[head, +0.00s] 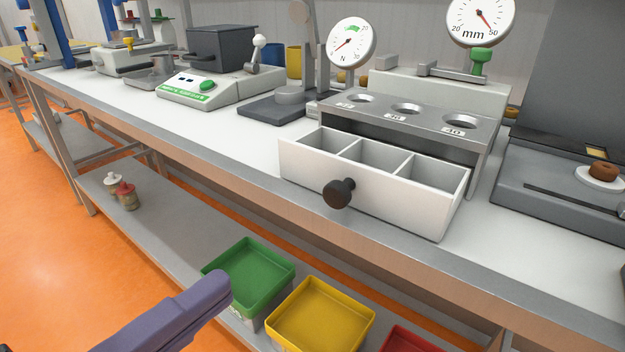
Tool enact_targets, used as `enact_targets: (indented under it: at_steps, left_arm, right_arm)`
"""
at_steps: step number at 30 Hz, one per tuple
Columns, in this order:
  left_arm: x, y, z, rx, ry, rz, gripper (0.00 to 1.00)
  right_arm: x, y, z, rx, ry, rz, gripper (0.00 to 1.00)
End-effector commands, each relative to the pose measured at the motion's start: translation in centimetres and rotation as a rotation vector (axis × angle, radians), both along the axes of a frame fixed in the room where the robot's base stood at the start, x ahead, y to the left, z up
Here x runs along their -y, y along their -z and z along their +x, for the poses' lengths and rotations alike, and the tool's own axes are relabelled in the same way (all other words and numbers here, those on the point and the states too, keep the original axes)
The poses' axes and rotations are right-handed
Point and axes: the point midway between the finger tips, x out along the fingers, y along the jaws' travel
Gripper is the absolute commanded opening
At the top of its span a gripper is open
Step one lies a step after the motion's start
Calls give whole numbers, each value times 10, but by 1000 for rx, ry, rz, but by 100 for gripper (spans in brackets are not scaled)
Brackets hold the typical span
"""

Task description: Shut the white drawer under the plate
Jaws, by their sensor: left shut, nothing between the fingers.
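The white drawer (290,161) is pulled out toward the front edge of the bench, below the grey metal plate (429,115) with its several round holes. Its compartments look empty, and a dark round knob (339,193) sticks out from its front. My left gripper (221,284) is low at the bottom left, in front of the bench and well apart from the knob. It is shut and empty. My right gripper is not in view.
Green (248,273), yellow (320,315) and red (408,340) bins stand on the lower shelf. A dial gauge (351,43) stands behind the drawer at left. A grey device (570,188) sits at right.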

Motion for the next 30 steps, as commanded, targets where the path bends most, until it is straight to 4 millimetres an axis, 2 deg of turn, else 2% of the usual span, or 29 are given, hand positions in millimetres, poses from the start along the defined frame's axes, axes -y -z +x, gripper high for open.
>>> enact_targets:
  at_steps: [8,18,24,30]
  left_arm:
    - [27,-2,39,4,-3,-4,0]
    - [65,4,93,1,-5,-5,0]
    - [76,5,108,0,-5,-6,0]
    - [78,6,111,-2,-5,-4,0]
  right_arm:
    - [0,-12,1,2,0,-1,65]
    - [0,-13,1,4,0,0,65]
    - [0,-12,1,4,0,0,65]
    - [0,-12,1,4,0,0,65]
